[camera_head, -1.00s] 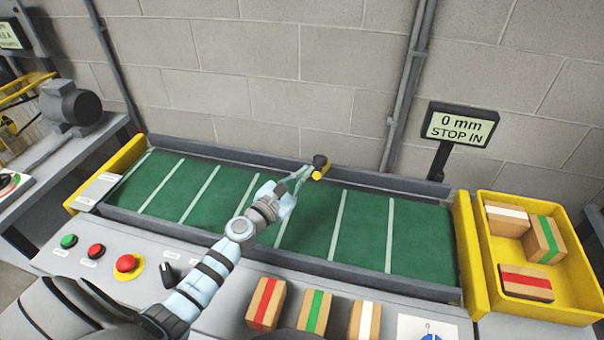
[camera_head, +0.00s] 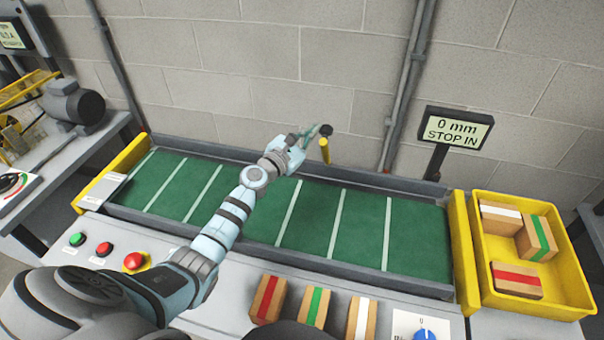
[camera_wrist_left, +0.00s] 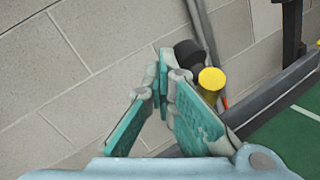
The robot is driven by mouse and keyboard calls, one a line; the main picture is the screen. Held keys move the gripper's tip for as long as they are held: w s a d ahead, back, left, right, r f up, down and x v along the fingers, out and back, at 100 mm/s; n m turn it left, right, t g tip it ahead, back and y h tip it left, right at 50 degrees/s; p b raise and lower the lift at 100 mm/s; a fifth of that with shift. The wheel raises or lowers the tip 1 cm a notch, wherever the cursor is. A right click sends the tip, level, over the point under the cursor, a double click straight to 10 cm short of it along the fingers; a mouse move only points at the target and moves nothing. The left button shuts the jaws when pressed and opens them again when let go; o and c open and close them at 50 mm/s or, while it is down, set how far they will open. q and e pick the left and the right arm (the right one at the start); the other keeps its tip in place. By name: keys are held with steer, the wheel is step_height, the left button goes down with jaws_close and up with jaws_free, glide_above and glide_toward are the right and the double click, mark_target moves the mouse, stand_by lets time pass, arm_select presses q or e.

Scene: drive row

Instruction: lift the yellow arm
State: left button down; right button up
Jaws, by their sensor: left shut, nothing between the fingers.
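The yellow arm (camera_head: 324,151) is a short yellow bar with a black end piece (camera_head: 326,131) at the conveyor's back rail. In the head view it looks roughly upright, black piece at the top. In the left wrist view its yellow round end (camera_wrist_left: 212,79) and the black piece (camera_wrist_left: 188,53) show just beyond the right finger, which hides part of the bar. My left gripper (camera_head: 318,130) is shut and empty, its fingertips close beside the black piece on its left; I cannot tell if they touch. My right gripper is not in view.
The green belt (camera_head: 250,205) with white lines is empty. A display (camera_head: 457,130) reads "0 mm STOP IN". A yellow tray (camera_head: 580,290) at right holds several blocks. Striped blocks (camera_head: 314,307), buttons (camera_head: 103,249) and a blue knob (camera_head: 425,335) are along the front panel. A block wall stands close behind.

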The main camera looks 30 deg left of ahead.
arm_select(q)
steer(key=shift+w+a+r+b, duration=0.15)
steer(key=shift+w+r, duration=0.1)
steer(key=shift+w, duration=0.35)
steer(key=shift+w+a+r+b, duration=0.1)
steer(key=shift+w+r+b, duration=0.1)
steer(key=shift+w, duration=0.35)
steer(key=shift+w+a+r+b, duration=0.15)
steer(key=shift+w+r, duration=0.1)
steer(key=shift+w, duration=0.35)
